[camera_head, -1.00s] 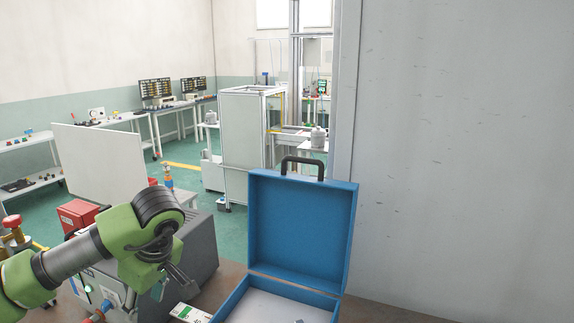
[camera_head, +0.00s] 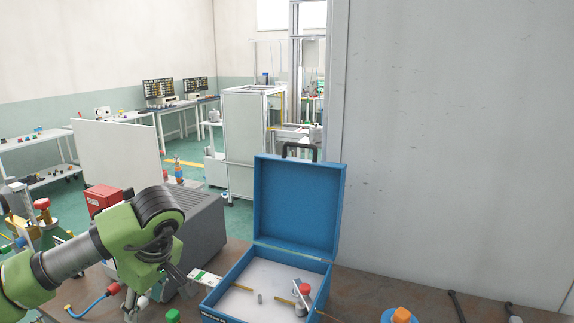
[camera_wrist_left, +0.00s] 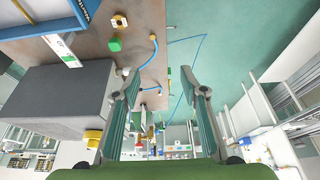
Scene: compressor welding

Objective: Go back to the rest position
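My left arm comes in from the left in the head view, and its gripper (camera_head: 178,270) points down beside the grey machine box, partly hidden by the wrist. In the left wrist view the left gripper (camera_wrist_left: 160,85) has its two fingers spread apart, with nothing held between them. Its fingers stand clear of the bench in that view. My right gripper is not in view.
An open blue case (camera_head: 297,205) on the brown bench (camera_head: 352,293) holds a red-topped part and several small pieces. Close to the left gripper are a grey box (camera_head: 205,228), a white-and-green carton (camera_head: 206,277) and a green block (camera_head: 173,316). An orange part (camera_head: 400,315) lies right.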

